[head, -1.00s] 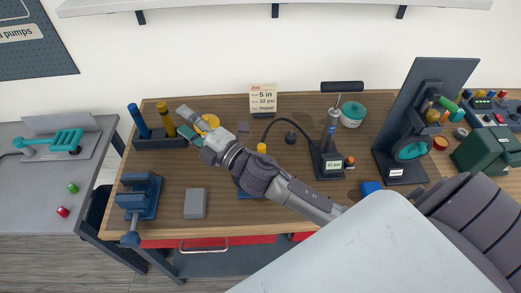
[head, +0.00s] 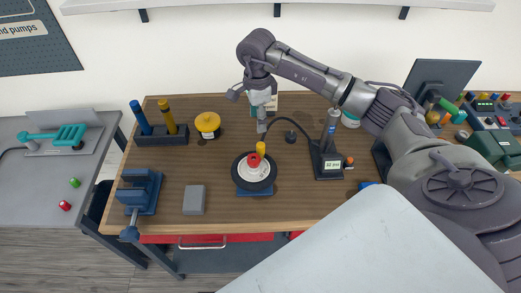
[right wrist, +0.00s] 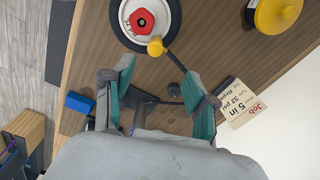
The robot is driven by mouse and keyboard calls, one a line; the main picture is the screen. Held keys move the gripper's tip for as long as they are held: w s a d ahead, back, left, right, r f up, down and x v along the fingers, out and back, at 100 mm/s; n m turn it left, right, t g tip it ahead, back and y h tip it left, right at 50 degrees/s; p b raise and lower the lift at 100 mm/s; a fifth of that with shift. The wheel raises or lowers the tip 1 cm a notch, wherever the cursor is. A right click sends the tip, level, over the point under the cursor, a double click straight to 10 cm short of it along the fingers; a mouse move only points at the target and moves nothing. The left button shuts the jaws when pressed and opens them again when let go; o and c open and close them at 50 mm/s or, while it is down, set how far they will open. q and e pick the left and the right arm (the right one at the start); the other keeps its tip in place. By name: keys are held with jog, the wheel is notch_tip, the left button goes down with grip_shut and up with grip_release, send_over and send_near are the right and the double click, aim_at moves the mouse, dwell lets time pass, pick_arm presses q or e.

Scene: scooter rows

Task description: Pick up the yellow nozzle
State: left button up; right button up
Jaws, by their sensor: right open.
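The yellow nozzle (head: 261,148) is at the end of a dark hose, at the back edge of a black-tyred wheel (head: 240,176) with a white centre and red hub piece. In the right wrist view the nozzle (right wrist: 155,47) sits at the wheel's rim, beyond my fingertips. My right gripper (head: 262,126) points down just behind the nozzle, apart from it. In the right wrist view its teal-padded fingers (right wrist: 158,85) are spread with nothing held between them. My left gripper is not in view.
The pump (head: 329,155) stands right of the wheel. A yellow round container (head: 208,123), a grey block (head: 194,200) and a blue vise (head: 140,192) are to the left. A Job card (right wrist: 242,103) stands behind my gripper. Bare wood lies between the container and wheel.

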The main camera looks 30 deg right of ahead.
aim_at(261, 144)
notch_tip(261, 144, down, 8)
jog(key=b, duration=0.3)
jog(key=shift+r, duration=0.2)
jog(key=shift+s+f+b, duration=0.15)
jog(key=shift+f+b, duration=0.25)
jog(key=shift+f, duration=0.15)
jog(key=f, duration=0.1)
jog(key=f+b, duration=0.1)
jog(key=f, duration=0.2)
jog(key=shift+s+d+b, duration=0.25)
jog(key=shift+s+b, duration=0.05)
jog(key=shift+b, duration=0.05)
grip_shut()
